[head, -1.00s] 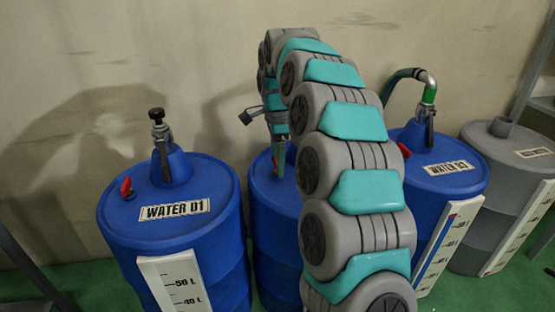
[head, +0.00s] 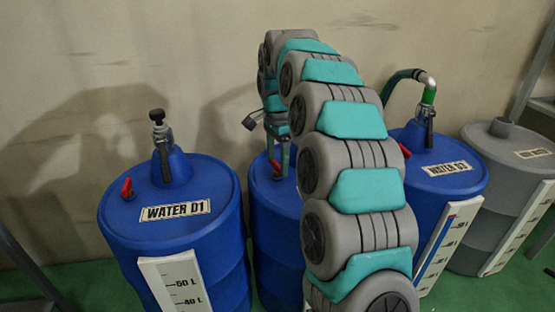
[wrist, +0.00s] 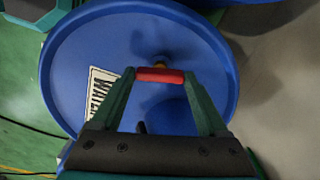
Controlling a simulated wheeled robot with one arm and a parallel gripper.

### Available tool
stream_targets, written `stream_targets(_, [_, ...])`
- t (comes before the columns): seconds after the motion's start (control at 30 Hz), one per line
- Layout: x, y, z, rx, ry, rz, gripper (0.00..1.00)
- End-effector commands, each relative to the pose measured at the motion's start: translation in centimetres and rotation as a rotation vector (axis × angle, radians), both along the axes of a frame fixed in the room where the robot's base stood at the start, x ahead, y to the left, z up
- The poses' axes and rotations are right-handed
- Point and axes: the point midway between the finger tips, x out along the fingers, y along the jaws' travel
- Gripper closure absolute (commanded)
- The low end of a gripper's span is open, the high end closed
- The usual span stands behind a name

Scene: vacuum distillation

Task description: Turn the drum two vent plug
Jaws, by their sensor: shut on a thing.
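The drum two vent plug has a red handle (wrist: 160,75) over a brass-coloured stem, on top of a blue drum (wrist: 85,50). My gripper (wrist: 160,77) is shut on this red handle, with a green finger at each end of it. In the head view, the drum (head: 275,215) is half hidden behind my arm. My gripper (head: 279,165) reaches down to its top there, and a bit of the red handle shows beside the fingers. A white label, partly hidden by a finger, lies on the drum top in the wrist view.
The WATER D1 drum (head: 170,245) stands left, with its own red handle (head: 127,188) and a black-knobbed fitting (head: 158,135). The WATER D3 drum (head: 445,185) with a green hose and a grey drum (head: 505,190) stand right. A wall is close behind.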

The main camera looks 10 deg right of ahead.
Motion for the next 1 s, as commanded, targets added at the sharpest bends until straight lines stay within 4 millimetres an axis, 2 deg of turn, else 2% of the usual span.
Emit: stream_targets(1.0, [0.04,-0.04,0.16,0.0,-0.003,0.963,0.78])
